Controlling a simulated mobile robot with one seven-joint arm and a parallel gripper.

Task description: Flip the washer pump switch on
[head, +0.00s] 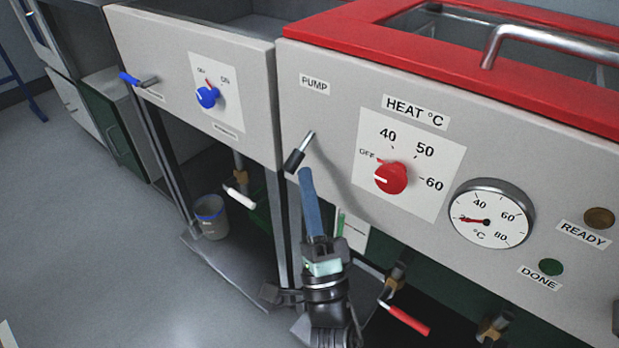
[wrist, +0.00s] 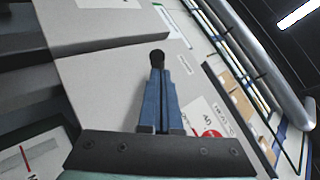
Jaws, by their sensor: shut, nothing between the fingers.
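The pump switch (head: 299,150) is a metal toggle lever with a black tip, below the PUMP label (head: 314,84) on the grey front panel. Its lever slants down and to the left, black tip lowest. My gripper (head: 305,172) has long blue fingers, shut and empty, pointing up from below. The fingertips are right by the black tip; I cannot tell if they touch. In the wrist view the black tip (wrist: 156,55) shows just beyond the fingertips (wrist: 157,74), and the metal part of the lever is hidden.
Right of the switch are a red heat knob (head: 391,179), a round gauge (head: 491,215) and two indicator lamps. The red-rimmed tank has a metal handle (head: 550,45) above. A blue knob (head: 207,97) is on the left panel. A red-handled valve (head: 405,318) and a bucket (head: 210,217) are below.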

